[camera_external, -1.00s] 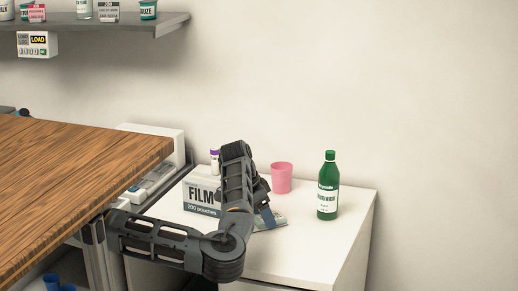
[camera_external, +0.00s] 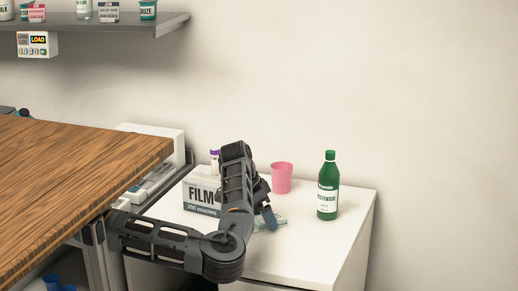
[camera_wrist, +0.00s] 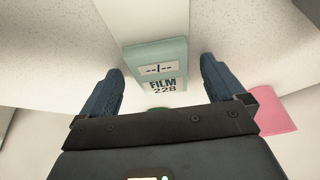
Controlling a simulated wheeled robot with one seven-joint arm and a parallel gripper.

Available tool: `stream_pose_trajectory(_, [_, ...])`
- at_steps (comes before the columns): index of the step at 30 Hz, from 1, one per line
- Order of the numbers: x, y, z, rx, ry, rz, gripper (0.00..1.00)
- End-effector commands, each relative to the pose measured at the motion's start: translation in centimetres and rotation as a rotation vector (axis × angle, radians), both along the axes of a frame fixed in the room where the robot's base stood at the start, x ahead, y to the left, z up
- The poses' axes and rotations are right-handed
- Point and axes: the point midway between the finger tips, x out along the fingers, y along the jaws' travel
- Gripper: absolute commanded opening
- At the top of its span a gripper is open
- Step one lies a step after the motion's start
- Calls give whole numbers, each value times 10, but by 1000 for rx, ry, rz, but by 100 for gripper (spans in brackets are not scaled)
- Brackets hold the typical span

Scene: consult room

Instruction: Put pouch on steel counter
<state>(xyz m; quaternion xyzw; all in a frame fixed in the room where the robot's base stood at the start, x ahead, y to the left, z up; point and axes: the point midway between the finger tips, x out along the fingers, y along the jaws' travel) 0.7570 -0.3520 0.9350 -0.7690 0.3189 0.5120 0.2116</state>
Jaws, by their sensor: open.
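The pouch (camera_wrist: 160,68), flat with a teal border and the print "FILM 228", lies on the white cabinet top (camera_external: 336,243). In the external view only a pale part of the pouch (camera_external: 279,222) shows beside my gripper (camera_external: 266,210). In the wrist view my gripper (camera_wrist: 160,85) is open, with one blue finger on each side of the pouch. The fingers look apart from it, and nothing is held. I cannot surely pick out the steel counter.
A FILM box (camera_external: 201,195) stands left of my gripper, with a purple-capped bottle (camera_external: 214,158) behind. A pink cup (camera_external: 282,178) and a green bottle (camera_external: 327,186) stand behind and right. A wooden tabletop (camera_external: 70,180) is at the left. The cabinet's front right is clear.

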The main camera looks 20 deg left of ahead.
Motion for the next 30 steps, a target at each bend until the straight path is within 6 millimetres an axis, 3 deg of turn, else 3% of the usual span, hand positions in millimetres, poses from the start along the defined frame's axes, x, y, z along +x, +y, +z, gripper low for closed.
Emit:
stream_pose_trajectory(18, [-28, 29, 100, -2, -2, 1, 97])
stream_pose_trajectory(30, [-33, 33, 112, 0, 0, 0, 100])
